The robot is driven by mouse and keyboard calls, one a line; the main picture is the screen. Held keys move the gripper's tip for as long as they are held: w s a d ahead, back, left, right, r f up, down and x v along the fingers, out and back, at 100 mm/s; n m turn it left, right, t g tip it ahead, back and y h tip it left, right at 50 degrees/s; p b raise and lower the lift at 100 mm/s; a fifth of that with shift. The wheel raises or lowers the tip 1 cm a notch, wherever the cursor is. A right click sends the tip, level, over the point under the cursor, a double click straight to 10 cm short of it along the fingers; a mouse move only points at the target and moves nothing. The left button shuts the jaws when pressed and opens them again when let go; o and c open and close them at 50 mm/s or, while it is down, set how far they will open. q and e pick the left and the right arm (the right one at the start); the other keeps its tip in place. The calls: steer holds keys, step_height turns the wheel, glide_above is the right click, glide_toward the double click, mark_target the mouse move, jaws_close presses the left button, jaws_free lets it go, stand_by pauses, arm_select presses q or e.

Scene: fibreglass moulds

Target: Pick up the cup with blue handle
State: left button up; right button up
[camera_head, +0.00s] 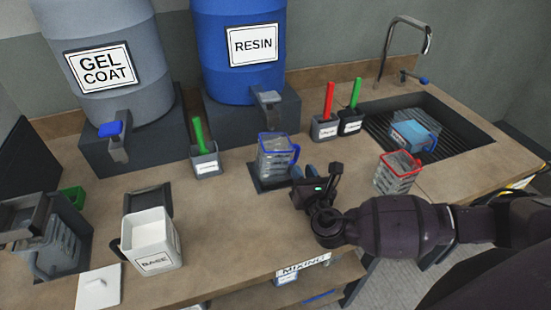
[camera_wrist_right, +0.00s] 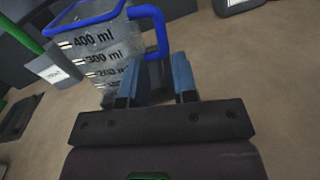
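The clear measuring cup with the blue handle and rim (camera_head: 275,160) stands upright on a dark pad on the counter, in the middle of the head view. In the right wrist view the cup (camera_wrist_right: 95,50) shows millilitre marks, and its blue handle faces my gripper. My right gripper (camera_head: 305,172) is just right of the cup. In the right wrist view its two blue-grey fingers (camera_wrist_right: 162,78) are apart, with the lower handle at or just beyond the gap between their tips. I cannot tell whether they touch it. My left gripper is not in view.
A red-handled cup (camera_head: 393,178) stands right of my gripper, before the sink (camera_head: 455,150). A white BASE container (camera_head: 150,240) is at left. Counter between it and the cup is clear.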

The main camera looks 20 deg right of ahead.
mark_target(298, 156)
steer(key=shift+w+d+r, duration=0.1)
steer(key=shift+w+d, duration=0.1)
steer(key=shift+w, duration=0.65)
steer(key=shift+w+d+f, duration=0.1)
steer(key=shift+w+d, duration=0.05)
steer(key=shift+w, duration=0.75)
steer(key=shift+w+d+r, duration=0.1)
steer(key=shift+w+d, duration=0.1)
steer(key=shift+w, duration=0.65)
jaws_close()
